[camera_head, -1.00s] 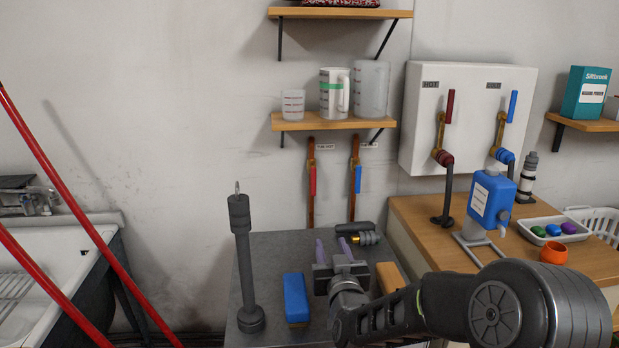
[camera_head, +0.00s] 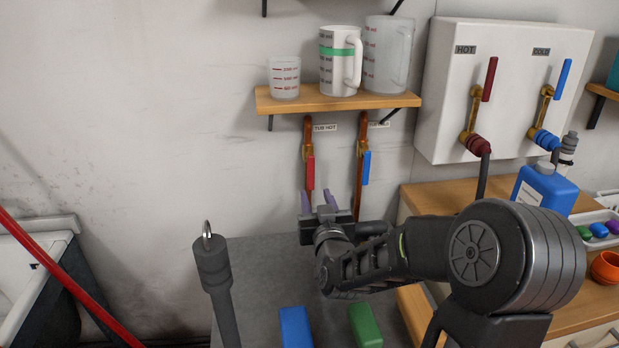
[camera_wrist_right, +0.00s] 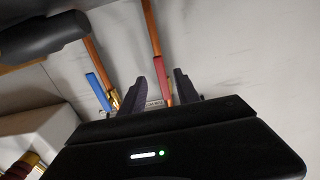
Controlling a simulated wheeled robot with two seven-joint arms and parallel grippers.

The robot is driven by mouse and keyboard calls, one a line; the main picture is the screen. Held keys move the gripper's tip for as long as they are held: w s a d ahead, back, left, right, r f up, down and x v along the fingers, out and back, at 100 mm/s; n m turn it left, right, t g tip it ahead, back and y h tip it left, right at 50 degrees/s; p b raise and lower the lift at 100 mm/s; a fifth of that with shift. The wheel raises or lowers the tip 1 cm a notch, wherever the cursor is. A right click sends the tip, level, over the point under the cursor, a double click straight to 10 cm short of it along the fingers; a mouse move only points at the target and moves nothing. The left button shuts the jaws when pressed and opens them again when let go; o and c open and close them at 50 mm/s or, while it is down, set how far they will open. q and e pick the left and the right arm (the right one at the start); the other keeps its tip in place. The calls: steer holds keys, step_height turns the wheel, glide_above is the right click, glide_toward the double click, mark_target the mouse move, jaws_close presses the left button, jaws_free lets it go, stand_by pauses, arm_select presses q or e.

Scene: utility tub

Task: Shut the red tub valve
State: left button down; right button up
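The red tub valve handle (camera_head: 310,172) hangs down along the left copper pipe, beside a "TUB HOT" label on the wall. My right gripper (camera_head: 318,200) is just below the handle, its two purple fingers apart and pointing up towards it. My left gripper is not in view.
A blue valve handle (camera_head: 366,168) hangs on the neighbouring pipe to the right. A shelf (camera_head: 335,100) with measuring cups sits above. A dark upright post with a ring (camera_head: 213,270), a blue block (camera_head: 296,328) and a green block (camera_head: 365,325) are on the grey surface below.

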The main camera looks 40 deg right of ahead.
mark_target(311, 183)
steer(key=shift+p+x, duration=0.45)
steer(key=shift+x, duration=3.45)
jaws_close()
